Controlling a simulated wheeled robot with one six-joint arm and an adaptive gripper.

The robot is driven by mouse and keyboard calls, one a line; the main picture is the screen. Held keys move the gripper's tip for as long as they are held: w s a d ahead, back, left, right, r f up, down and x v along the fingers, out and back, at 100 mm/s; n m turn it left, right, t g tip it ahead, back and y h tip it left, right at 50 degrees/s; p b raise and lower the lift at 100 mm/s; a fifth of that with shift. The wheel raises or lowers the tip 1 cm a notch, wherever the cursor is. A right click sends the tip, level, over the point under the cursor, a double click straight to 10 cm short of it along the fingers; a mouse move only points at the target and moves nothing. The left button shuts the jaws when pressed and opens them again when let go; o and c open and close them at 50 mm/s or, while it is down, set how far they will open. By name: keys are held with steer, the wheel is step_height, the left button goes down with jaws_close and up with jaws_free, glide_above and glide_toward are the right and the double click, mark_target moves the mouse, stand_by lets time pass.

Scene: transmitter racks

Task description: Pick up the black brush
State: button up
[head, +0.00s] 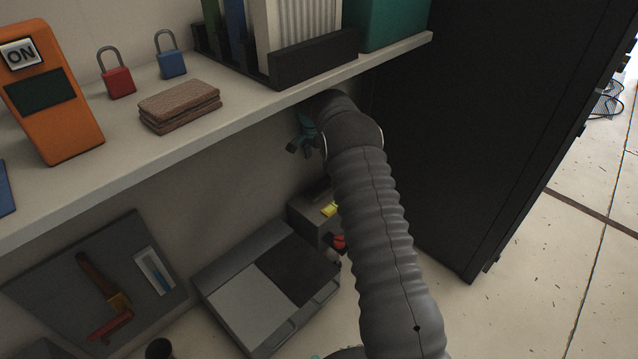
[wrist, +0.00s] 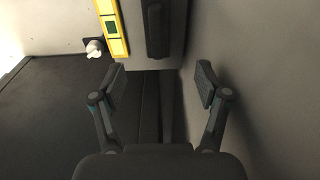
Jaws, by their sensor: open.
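A long dark object, likely the black brush (wrist: 159,28), lies on a grey surface at the top middle of the wrist view, partly cut off by the frame edge. In the head view a dark shape that may be the same brush (head: 320,187) sits on a grey box, partly hidden by my arm. My gripper (wrist: 159,84) is open and empty, its two fingers apart, with the dark object beyond and between them. In the head view my gripper (head: 303,138) is below the shelf edge, mostly hidden behind my arm.
A yellow item (wrist: 112,28) lies left of the dark object. The grey box (head: 298,213) stands beside a grey case (head: 225,262). The shelf (head: 200,127) with padlocks and binders is above my gripper. A tall black cabinet (head: 480,110) stands at the right. A wall is close on the wrist view's right.

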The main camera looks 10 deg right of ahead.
mark_target(321, 181)
steer(key=f, duration=0.5)
steer(key=d+f, duration=0.1)
steer(key=f, duration=0.2)
steer(key=shift+w, duration=0.3)
steer(key=shift+d+f+b, duration=0.15)
steer(key=shift+f+b, duration=0.05)
steer(key=shift+f, duration=1.15)
steer(key=shift+d+f+b, duration=0.15)
steer(key=shift+f+b, duration=0.05)
steer(key=shift+f, duration=1.1)
steer(key=c, duration=1.3)
